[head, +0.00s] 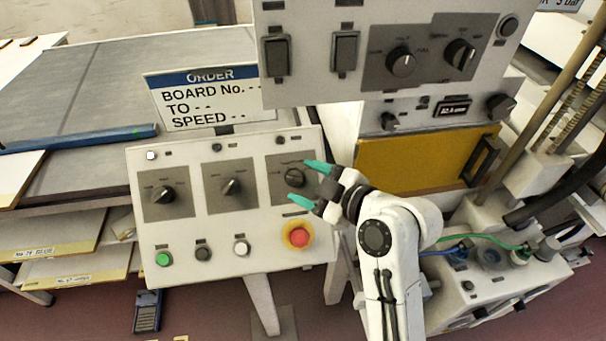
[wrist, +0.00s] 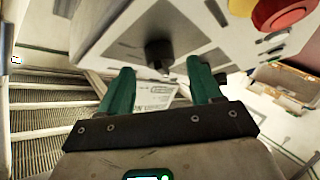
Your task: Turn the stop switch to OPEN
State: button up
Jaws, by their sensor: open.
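The lower control panel (head: 223,247) has three dark rotary knobs in a row. The right-hand knob (head: 294,178), on a grey plate, is the one nearest my gripper; its label is too small to read, so I cannot confirm it is the stop switch or its setting. My gripper (head: 309,184) is open, its two teal fingers pointing at this knob from the right. In the wrist view a dark knob (wrist: 158,53) shows just beyond and between the fingertips, and the jaws are empty. I cannot tell whether either fingertip touches it.
A red button (head: 297,234) sits below the knob, with green, dark and white buttons to its left. An order sign (head: 203,98) stands behind the panel. An upper panel (head: 345,70) overhangs at the right. A yellow door (head: 420,160) is behind my arm.

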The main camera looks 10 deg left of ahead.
jog(key=shift+x, duration=1.05)
jog(key=c, duration=1)
jog(key=shift+c, duration=0.2)
jog(key=shift+s+f+m, duration=0.1)
jog(key=shift+f+m, duration=0.05)
jog(key=shift+m, duration=0.15)
jog(key=shift+s+a+f+m+t+b, duration=0.1)
jog(key=shift+m+t+b, duration=0.65)
jog(key=shift+m, duration=0.25)
jog(key=m+t+h, duration=0.1)
jog(key=m, duration=0.1)
jog(key=m+t+h+b, duration=0.1)
jog(key=m+t, duration=0.1)
jog(key=m, duration=0.1)
jog(key=shift+s+a, duration=0.2)
jog(key=shift+m+t+h+b, duration=0.5)
jog(key=shift+m+t+h, duration=0.25)
jog(key=shift+m, duration=1.05)
